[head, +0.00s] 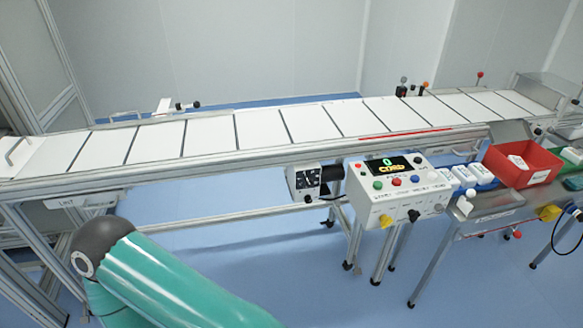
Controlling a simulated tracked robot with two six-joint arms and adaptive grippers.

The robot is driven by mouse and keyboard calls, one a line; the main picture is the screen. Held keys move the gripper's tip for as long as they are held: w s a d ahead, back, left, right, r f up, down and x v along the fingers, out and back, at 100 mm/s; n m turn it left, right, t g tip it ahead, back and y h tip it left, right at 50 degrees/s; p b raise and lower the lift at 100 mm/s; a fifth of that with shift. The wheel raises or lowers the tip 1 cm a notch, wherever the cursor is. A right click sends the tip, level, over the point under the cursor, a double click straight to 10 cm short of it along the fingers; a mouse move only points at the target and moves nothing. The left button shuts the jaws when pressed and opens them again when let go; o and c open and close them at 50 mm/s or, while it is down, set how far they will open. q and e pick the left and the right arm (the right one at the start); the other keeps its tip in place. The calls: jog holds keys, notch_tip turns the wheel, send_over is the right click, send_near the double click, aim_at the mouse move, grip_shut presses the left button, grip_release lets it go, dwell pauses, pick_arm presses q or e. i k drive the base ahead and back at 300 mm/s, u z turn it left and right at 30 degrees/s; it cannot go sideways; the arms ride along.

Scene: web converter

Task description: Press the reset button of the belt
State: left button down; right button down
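A white control box (371,207) stands on legs at the front side of the belt (265,128), right of the middle in the head view. Its top carries a dark display (388,165) with a green digit and yellow text. Below the display are a green button (377,185), a red button (396,181) and a blue button (415,178). A yellow knob (385,221) and a black knob (413,215) are on its front. The labels are too small to read, so I cannot tell which is reset. Neither gripper is in view; my teal arm link shows at the lower left.
A red bin (521,164) and blue trays (474,175) sit on a side table to the right of the box. A small dark-faced unit (303,182) hangs under the belt. Blue floor (285,255) lies open in front.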

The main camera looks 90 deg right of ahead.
aim_at(414, 179)
jog(key=u, duration=0.15)
jog(key=i, duration=0.75)
jog(key=z, duration=1.65)
jog(key=i, duration=0.2)
jog(key=z, duration=2.1)
jog(key=k, duration=0.65)
jog(key=z, duration=0.45)
jog(key=i, duration=1.5)
jog(key=u, duration=0.15)
